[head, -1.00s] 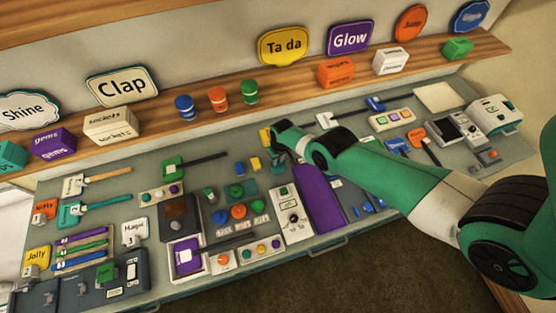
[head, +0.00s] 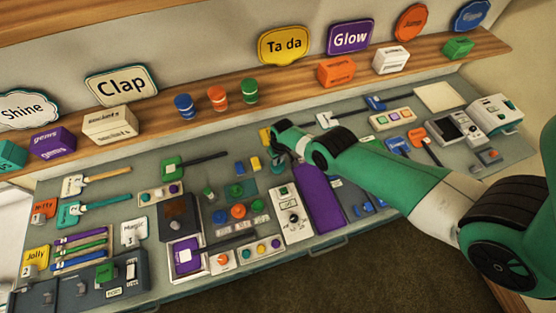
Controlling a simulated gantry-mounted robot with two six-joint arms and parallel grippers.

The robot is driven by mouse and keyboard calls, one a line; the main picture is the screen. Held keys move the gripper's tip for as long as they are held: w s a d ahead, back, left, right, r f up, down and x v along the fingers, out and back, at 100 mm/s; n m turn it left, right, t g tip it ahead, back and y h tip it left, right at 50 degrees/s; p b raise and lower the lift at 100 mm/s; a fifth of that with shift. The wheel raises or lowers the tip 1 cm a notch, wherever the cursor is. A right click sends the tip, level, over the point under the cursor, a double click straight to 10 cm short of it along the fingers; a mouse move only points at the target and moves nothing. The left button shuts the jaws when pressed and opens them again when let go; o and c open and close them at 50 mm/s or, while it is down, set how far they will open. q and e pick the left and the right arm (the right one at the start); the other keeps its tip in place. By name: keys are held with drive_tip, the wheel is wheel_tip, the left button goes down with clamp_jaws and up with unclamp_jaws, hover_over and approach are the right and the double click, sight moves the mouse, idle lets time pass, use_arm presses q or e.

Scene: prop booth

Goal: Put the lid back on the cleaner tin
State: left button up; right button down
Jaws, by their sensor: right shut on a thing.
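My right gripper (head: 299,152) is over the middle of the bench, beside the back of a long purple panel (head: 321,205). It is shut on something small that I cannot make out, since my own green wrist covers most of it. I cannot tell for sure which thing is the cleaner tin or its lid. Small blue (head: 240,167) and yellow (head: 255,163) pieces lie just left of the gripper, and a yellow block (head: 265,136) shows behind the wrist. My left gripper is not in view.
Blue (head: 184,106), orange (head: 217,99) and green (head: 249,91) tins stand on the wooden shelf (head: 150,132) at the back. A white dial box (head: 290,212) and a panel of coloured knobs (head: 238,211) crowd the bench left of the purple panel.

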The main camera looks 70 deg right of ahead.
drive_tip(key=c, duration=0.7)
unclamp_jaws()
drive_tip(key=o, duration=0.5)
drive_tip(key=shift+c, duration=0.2)
drive_tip(key=shift+r, duration=0.15)
wheel_tip(320, 180, up, 7)
drive_tip(key=p, duration=0.7)
